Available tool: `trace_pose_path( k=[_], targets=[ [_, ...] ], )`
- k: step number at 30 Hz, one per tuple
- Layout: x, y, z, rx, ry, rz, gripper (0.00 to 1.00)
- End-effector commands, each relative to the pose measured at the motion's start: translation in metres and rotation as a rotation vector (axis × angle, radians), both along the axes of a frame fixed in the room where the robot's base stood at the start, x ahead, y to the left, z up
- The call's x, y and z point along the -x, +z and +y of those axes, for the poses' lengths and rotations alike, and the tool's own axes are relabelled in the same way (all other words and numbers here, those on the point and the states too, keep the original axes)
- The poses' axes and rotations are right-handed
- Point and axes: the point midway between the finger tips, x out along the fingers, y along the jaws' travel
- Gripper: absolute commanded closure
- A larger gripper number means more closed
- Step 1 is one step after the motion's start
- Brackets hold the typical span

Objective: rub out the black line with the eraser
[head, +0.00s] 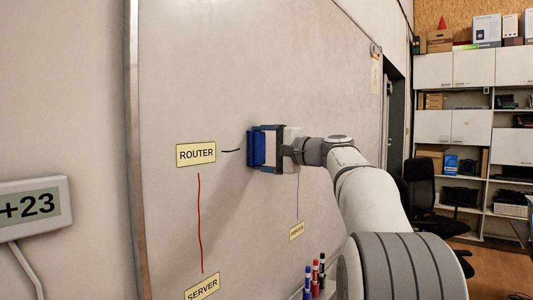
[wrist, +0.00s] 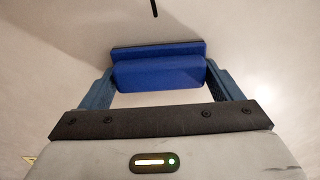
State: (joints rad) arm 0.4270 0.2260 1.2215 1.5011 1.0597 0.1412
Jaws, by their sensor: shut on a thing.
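The black line (head: 231,151) shows as a short stroke on the whiteboard (head: 240,60), between the ROUTER label and the eraser. A short end of the black line (wrist: 155,8) also shows at the top of the wrist view. My gripper (head: 270,148) is shut on the blue eraser (head: 257,148), just right of the visible stroke. In the wrist view, the eraser (wrist: 158,74) sits between the two fingers of my gripper (wrist: 160,70). The eraser is at or very near the board; I cannot tell whether it touches. It hides the board behind it.
A ROUTER label (head: 196,155) is left of the stroke. A red line (head: 200,225) runs down to a SERVER label (head: 203,287). A thin purple line (head: 298,196) runs to another label (head: 296,231). Several markers (head: 315,275) stand below.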

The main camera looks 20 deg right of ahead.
Motion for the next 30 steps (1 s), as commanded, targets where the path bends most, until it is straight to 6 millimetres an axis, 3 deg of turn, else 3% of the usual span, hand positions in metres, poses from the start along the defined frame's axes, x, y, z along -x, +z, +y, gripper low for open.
trace_pose_path(
  k=[30],
  targets=[
    [0.04, -0.001, 0.055, 0.001, 0.001, -0.001, 0.33]
  ],
)
